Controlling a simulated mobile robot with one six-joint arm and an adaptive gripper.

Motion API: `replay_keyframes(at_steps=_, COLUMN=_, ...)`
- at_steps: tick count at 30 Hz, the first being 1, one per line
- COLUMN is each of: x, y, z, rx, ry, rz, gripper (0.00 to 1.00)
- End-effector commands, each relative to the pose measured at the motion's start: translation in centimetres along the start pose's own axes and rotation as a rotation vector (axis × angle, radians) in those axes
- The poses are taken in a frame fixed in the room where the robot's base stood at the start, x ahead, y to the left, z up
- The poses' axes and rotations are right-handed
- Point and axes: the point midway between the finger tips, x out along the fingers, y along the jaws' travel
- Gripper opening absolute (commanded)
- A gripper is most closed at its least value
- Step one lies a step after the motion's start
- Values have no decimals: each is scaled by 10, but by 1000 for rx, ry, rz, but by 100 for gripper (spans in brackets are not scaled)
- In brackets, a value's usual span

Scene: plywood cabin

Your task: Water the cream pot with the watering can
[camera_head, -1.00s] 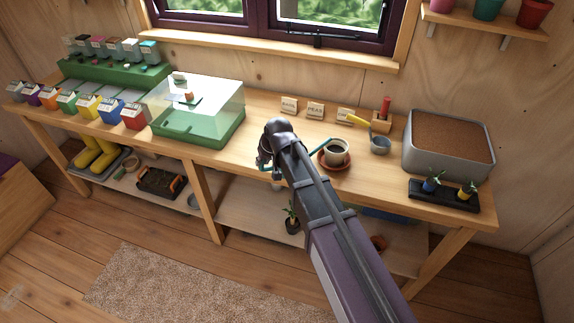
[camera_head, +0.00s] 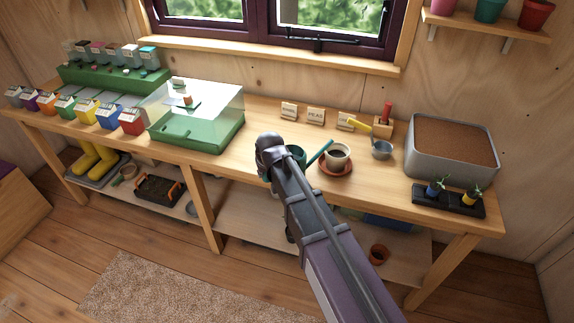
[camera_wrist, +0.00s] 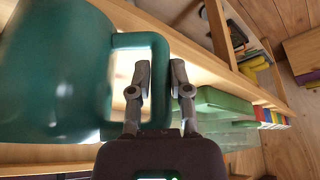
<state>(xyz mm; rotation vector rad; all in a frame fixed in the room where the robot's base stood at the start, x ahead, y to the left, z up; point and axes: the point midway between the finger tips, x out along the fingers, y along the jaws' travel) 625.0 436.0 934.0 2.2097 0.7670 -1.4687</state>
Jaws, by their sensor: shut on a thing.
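The teal watering can (camera_head: 298,153) is partly hidden behind my arm in the head view. Its spout (camera_head: 319,152) slants up to the right, with the tip close to the left rim of the cream pot in the picture; I cannot tell the gap in depth. The cream pot (camera_head: 338,161) stands upright on a terracotta saucer (camera_head: 334,172) and holds dark soil. In the wrist view, my gripper (camera_wrist: 161,72) is shut on the handle (camera_wrist: 159,100) of the watering can (camera_wrist: 50,75). The gripper is hidden behind my arm in the head view.
A grey soil tray (camera_head: 410,165) and a black seedling holder (camera_head: 450,202) stand to the right. A grey scoop (camera_head: 381,150) with a yellow handle lies behind the pot. A green propagator with a clear lid (camera_head: 190,140) stands left. Bench between is clear.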

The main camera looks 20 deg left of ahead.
Motion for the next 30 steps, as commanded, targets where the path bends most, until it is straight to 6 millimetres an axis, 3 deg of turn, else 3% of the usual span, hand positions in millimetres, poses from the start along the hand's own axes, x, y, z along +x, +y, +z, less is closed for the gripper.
replay_keyframes(at_steps=18, x=-35, y=1, z=-15, rx=-1, ry=1, rz=0, gripper=0)
replay_keyframes(at_steps=30, x=-36, y=1, z=-15, rx=-1, ry=1, rz=0, gripper=0)
